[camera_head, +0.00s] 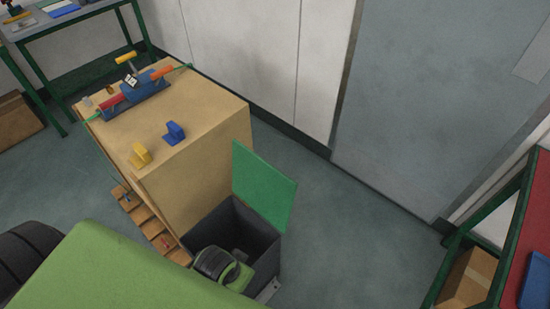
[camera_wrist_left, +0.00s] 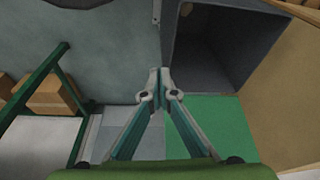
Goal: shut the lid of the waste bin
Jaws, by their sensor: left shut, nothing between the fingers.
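The waste bin (camera_head: 265,258) is a dark grey box beside the wooden cabinet in the head view. Its green lid (camera_head: 264,187) stands open, raised at the bin's far side. In the left wrist view, the bin's dark open inside (camera_wrist_left: 212,45) is at the upper right and the green lid (camera_wrist_left: 208,128) is below it. My left gripper (camera_wrist_left: 158,78) is shut and empty, its tips in front of the bin's edge in that view. Whether they touch it I cannot tell. In the head view my wrist covers the bin's near part. My right gripper is not in view.
The wooden cabinet (camera_head: 205,140) carries a blue device (camera_head: 140,90) and blue and yellow blocks. A green-framed shelf (camera_head: 500,235) with a cardboard box (camera_head: 470,278) stands at the right. The floor (camera_head: 350,235) between bin and shelf is clear.

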